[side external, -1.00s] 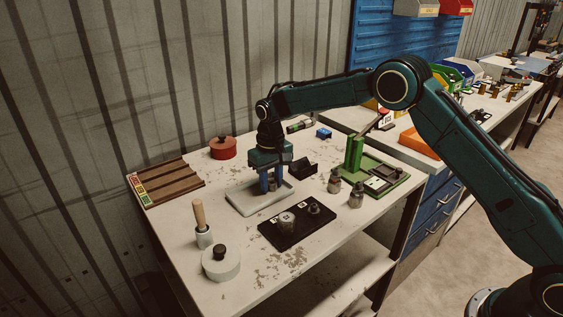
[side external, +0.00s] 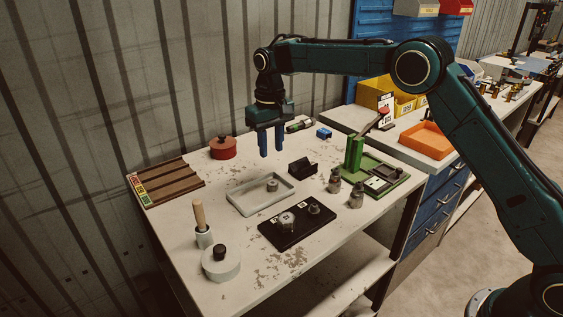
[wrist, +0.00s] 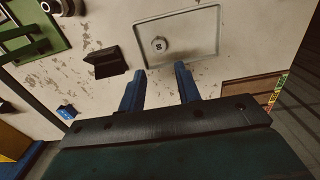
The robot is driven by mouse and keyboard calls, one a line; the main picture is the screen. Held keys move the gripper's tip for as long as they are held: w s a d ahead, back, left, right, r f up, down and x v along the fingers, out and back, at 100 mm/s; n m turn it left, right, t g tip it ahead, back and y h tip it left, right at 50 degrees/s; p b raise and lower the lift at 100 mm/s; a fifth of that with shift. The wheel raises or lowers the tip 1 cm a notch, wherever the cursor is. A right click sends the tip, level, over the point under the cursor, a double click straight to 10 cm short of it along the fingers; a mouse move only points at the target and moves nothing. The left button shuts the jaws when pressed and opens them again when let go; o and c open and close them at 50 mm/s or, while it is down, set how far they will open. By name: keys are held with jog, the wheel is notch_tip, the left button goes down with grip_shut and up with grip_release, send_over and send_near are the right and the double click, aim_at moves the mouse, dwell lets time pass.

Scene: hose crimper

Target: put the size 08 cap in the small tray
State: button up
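The small light-grey tray (side external: 240,207) lies flat on the worn white table. A small round grey metal cap (side external: 273,185) stands inside it, towards the middle; no size mark is legible on it. The wrist view also shows the cap (wrist: 160,44) on the bare floor of the tray (wrist: 205,48). My gripper (side external: 272,154) hangs above and behind the tray with its blue fingers apart and nothing between them. In the wrist view its fingertips (wrist: 160,68) lie beside the tray's edge, clear of the cap.
A black plate (side external: 297,232) with two grey fittings lies in front of the tray. A black block (side external: 302,167), a green press (side external: 355,155) and two grey fittings (side external: 345,188) stand to the right. A red pot (side external: 223,149) and brown rack (side external: 170,183) are left.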

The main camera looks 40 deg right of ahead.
jog(key=shift+r, duration=0.95)
jog(key=shift+s+r, duration=0.1)
jog(key=s+d+r+t, duration=0.1)
jog(key=s+d+r, duration=0.2)
jog(key=s+r, duration=0.55)
jog(key=s+d+r+t, duration=0.25)
jog(key=s+r, duration=0.25)
jog(key=s, duration=0.6)
jog(key=s+d+f+t, duration=0.1)
jog(key=s+f, duration=0.1)
jog(key=s, duration=0.8)
jog(key=s+d+f+t, duration=0.1)
jog(key=s+f, duration=0.2)
jog(key=s, duration=0.8)
jog(key=shift+s+d+f, duration=0.25)
jog(key=shift+d+f, duration=0.05)
jog(key=shift+f, duration=0.05)
